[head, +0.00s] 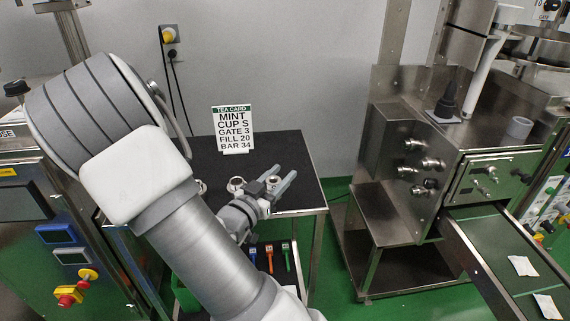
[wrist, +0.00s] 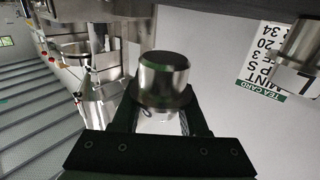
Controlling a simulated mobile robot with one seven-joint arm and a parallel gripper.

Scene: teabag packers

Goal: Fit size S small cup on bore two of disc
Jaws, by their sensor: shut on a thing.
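My gripper (head: 279,180) is over the dark table, its two fingers pointing up and to the right. It is shut on a small metal cup (head: 272,184). In the wrist view the cup (wrist: 163,80) sits between the fingers, shiny steel with a dark flat end towards the camera's top. Another metal cup (head: 236,185) stands on the table just left of the gripper; a similar metal piece shows at the right edge of the wrist view (wrist: 302,42). I cannot make out the disc or its bores for sure.
A tea card (head: 233,128) reading MINT, CUP S stands at the back of the table (head: 298,150). Coloured tools hang below the table.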

